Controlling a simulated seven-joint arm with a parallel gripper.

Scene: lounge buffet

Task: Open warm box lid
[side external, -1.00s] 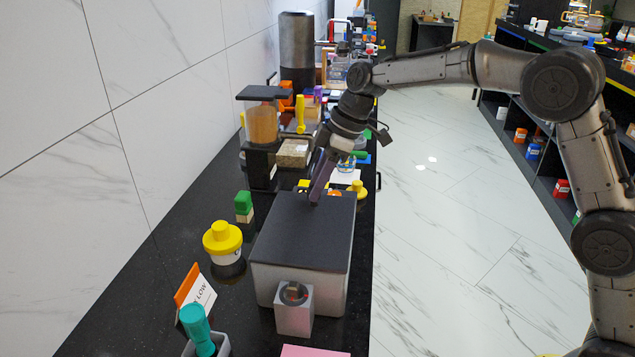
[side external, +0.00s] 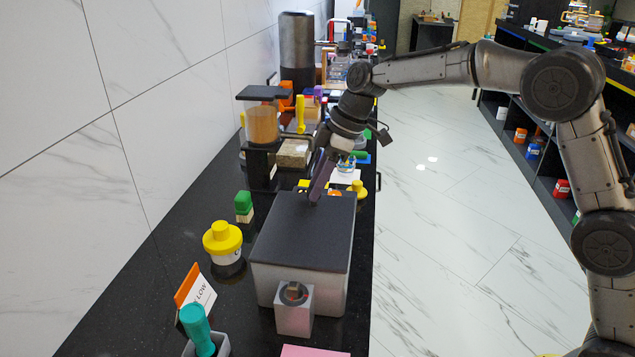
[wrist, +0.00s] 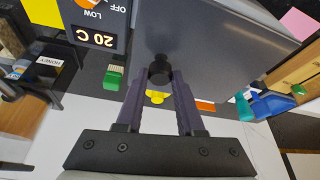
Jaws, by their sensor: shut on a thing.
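The warm box (side external: 300,288) is a pale box standing on the black counter, with a flat dark grey lid (side external: 300,235) lying on it, apparently closed. The lid's grey surface also fills the upper middle of the wrist view (wrist: 215,40). My gripper (side external: 315,198) reaches down to the lid's far edge. In the wrist view my two dark fingers (wrist: 159,82) are shut on a small round black knob (wrist: 160,66) at the lid. In the side view the fingers hide the knob.
A silver block with a dial (side external: 294,312) stands at the box's near side. A yellow-lidded jar (side external: 222,240) and a green-topped block (side external: 244,205) stand to the left. A dispenser (side external: 262,130) is behind. The floor aisle to the right is clear.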

